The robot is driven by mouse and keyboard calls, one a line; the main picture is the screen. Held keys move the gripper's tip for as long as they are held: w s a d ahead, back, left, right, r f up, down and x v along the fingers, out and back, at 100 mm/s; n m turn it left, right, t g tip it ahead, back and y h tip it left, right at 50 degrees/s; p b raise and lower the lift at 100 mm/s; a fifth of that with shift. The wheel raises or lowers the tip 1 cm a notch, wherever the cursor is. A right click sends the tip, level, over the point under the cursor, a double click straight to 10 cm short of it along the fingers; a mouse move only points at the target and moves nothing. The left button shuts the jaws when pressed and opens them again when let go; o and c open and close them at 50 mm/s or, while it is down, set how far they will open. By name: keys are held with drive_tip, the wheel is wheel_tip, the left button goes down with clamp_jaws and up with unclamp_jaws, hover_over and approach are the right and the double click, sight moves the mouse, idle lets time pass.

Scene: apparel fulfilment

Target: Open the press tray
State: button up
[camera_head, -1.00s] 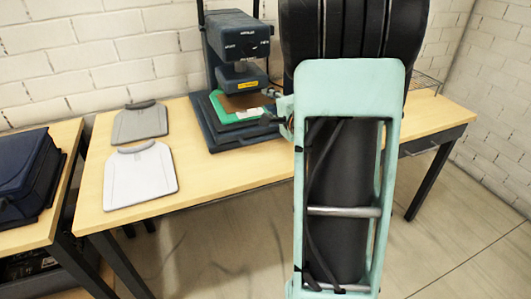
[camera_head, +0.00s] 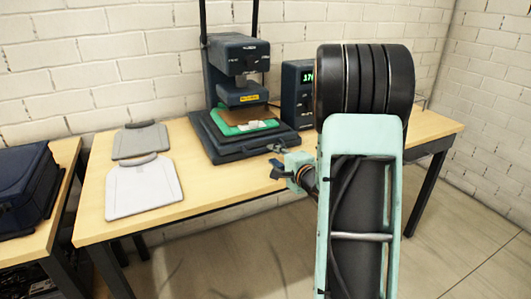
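The dark blue press (camera_head: 241,58) stands at the back of the wooden table. Its low dark tray (camera_head: 217,146) sits under the press head and has a handle (camera_head: 259,151) along its front edge. A green item (camera_head: 229,128) with a brown sheet (camera_head: 236,116) and a small white label lies on the tray. My gripper (camera_head: 273,162) is just in front of the tray's front right corner, close to the handle end. Its small dark fingers look spread with nothing between them. I cannot tell whether they touch the tray.
A control box (camera_head: 298,95) with a green display stands right of the press, partly behind my arm. Grey (camera_head: 140,141) and white (camera_head: 143,188) flat boards lie on the table's left. A dark blue bag (camera_head: 25,186) rests on the left table. Bare tabletop lies between boards and press.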

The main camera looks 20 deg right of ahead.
sight(266, 149)
drive_tip(key=b+x, duration=0.1)
drive_tip(key=x, duration=0.7)
clamp_jaws()
